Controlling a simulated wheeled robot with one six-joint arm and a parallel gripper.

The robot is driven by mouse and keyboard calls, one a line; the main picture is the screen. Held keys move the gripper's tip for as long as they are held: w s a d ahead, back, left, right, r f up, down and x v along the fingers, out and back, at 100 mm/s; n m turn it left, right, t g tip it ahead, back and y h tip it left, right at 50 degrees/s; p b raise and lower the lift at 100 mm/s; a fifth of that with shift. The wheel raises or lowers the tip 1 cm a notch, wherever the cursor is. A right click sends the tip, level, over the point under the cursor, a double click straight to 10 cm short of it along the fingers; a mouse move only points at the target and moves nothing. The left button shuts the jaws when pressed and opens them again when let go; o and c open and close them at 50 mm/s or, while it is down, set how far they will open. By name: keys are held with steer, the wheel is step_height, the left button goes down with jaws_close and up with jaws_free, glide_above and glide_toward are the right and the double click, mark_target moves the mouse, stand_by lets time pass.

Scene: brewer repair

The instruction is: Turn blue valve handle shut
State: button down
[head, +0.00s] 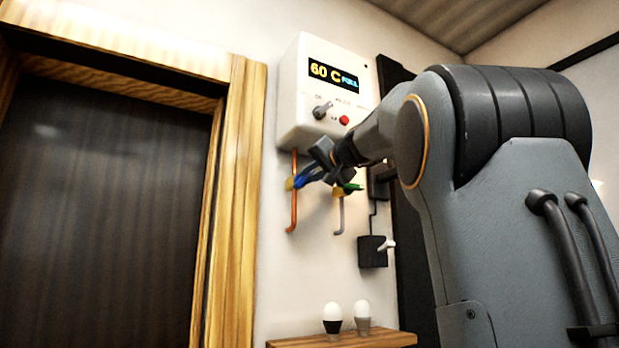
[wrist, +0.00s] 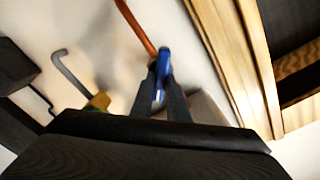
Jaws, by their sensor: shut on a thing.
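The blue valve handle (head: 303,181) is on the copper pipe (head: 294,215) under the white brewer box (head: 311,100). In the head view my gripper (head: 314,173) is at the handle and partly covers it. In the wrist view my gripper (wrist: 163,92) has its two dark fingers on either side of the blue handle (wrist: 162,75), shut on it. The handle's exact angle to the pipe is hard to tell. A brass valve body (head: 289,184) shows just left of the handle.
A green handle (head: 352,188) on a grey pipe (head: 340,215) is close to the right. A wooden door frame (head: 239,200) is to the left.

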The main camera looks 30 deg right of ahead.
steer(key=m, duration=0.4)
steer(key=shift+d+f+m, duration=0.1)
steer(key=shift+f+m, duration=0.05)
steer(key=shift+m, duration=0.15)
steer(key=shift+f+m+p, duration=0.15)
steer(key=shift+m+p, duration=0.5)
steer(key=shift+m, duration=1.95)
steer(key=c, duration=1.7)
jaws_free()
steer(key=s+b, duration=0.1)
steer(key=s, duration=0.3)
steer(key=s+b, duration=0.2)
steer(key=s, duration=0.1)
steer(key=shift+s+d, duration=0.2)
steer(key=shift+s, duration=0.2)
